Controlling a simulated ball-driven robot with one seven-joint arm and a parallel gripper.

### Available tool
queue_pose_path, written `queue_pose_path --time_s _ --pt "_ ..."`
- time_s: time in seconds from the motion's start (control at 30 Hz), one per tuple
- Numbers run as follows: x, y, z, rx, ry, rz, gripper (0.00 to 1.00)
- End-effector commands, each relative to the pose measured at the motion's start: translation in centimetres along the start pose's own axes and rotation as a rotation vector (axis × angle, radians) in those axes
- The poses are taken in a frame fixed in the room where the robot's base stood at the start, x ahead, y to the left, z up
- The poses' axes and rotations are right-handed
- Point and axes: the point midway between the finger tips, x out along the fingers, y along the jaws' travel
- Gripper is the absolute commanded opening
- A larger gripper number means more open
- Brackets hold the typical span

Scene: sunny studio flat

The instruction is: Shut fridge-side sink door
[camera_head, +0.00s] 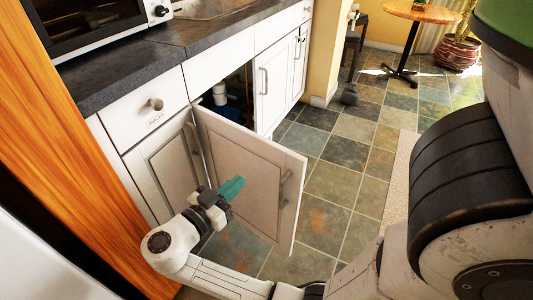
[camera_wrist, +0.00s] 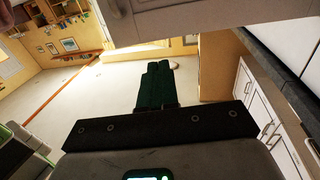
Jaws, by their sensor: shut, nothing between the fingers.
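The fridge-side sink door (camera_head: 245,165) is a white framed panel that stands swung out from the cabinet front. Its hinged edge is at the left, and its bar handle (camera_head: 283,190) is on the face toward me. Behind it the dark sink cabinet opening (camera_head: 234,92) shows a blue and white item inside. My gripper (camera_head: 237,184), with green fingers, is shut and empty in front of the door's outer face. I cannot tell if it touches the door. In the wrist view the shut fingers (camera_wrist: 158,66) point ahead below a white panel edge (camera_wrist: 190,20), likely this door.
The other sink door (camera_head: 277,80) is closed at the right. A drawer (camera_head: 145,105) and lower cabinet door (camera_head: 172,170) are at the left, beside a tall wooden panel (camera_head: 75,150). The tiled floor (camera_head: 335,195) is clear right of the door. A round table (camera_head: 425,12) stands farther back.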

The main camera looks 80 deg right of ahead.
Motion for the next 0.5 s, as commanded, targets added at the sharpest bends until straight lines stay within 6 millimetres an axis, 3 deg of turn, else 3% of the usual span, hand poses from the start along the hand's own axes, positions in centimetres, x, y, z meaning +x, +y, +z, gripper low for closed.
queue_pose_path --time_s 0.5 --pt "9.8 0.2 0.1 -0.003 -0.003 0.004 0.00"
